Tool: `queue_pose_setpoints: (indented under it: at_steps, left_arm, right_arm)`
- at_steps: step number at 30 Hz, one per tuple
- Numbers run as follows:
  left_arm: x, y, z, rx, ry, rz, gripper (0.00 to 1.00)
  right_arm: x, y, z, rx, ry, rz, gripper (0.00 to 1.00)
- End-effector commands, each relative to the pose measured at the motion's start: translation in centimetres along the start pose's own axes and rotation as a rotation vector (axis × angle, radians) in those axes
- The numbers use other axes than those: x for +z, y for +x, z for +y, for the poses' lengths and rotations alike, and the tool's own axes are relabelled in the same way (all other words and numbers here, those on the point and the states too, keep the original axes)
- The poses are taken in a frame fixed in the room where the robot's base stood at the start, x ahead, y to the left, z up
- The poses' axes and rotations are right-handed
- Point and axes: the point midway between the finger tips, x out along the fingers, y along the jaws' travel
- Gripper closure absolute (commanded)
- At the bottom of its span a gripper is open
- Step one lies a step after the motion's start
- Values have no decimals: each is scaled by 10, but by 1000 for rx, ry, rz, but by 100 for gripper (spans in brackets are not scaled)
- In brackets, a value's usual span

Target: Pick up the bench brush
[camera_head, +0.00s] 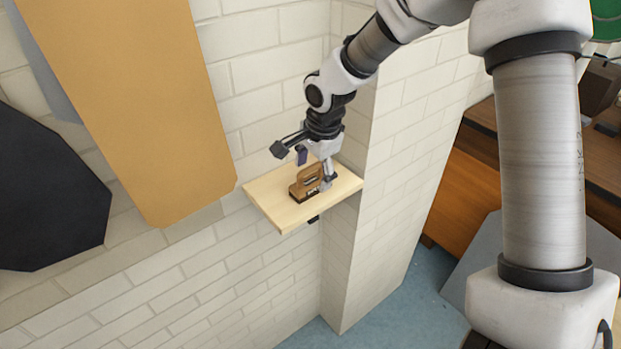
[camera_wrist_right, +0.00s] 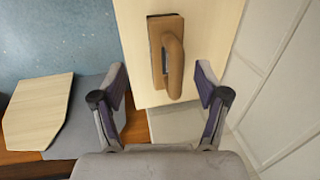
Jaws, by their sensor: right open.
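The bench brush (camera_head: 305,184) is brown, with a looped wooden handle on a darker base. It rests on a small light wooden shelf (camera_head: 272,208) fixed to the brick wall. In the right wrist view the brush (camera_wrist_right: 166,58) lies on the shelf (camera_wrist_right: 132,45), its handle ahead of and between the spread fingers. My right gripper (camera_head: 315,170) is open and points down just above the brush; in the right wrist view the gripper (camera_wrist_right: 161,88) has nothing between its fingertips that looks clamped. My left gripper is not in view.
A white brick wall (camera_head: 250,105) backs the shelf, and a brick pillar (camera_head: 390,160) stands close on its right. A large tan board (camera_head: 140,100) and a black panel (camera_head: 45,190) hang at left. Blue floor (camera_head: 385,305) lies below.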

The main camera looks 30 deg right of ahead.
Motion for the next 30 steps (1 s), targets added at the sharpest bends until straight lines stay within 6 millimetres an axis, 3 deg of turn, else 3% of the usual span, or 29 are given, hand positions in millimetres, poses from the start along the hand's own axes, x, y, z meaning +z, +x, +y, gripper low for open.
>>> queue_pose_setpoints:
  at_steps: [2,6,13,14,19,30]
  left_arm:
    - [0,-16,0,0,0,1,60]
    - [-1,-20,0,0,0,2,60]
    - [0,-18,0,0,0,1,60]
    - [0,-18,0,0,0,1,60]
    - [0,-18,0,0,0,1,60]
    - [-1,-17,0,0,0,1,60]
  right_arm:
    - [-2,10,-2,6,0,-1,26]
    - [-2,34,-2,2,0,0,26]
    - [-2,40,-2,0,-1,0,26]
    - [-2,40,-2,0,-1,0,33]
    - [-2,40,-2,0,-1,-1,93]
    - [-2,40,-2,1,-1,-1,94]
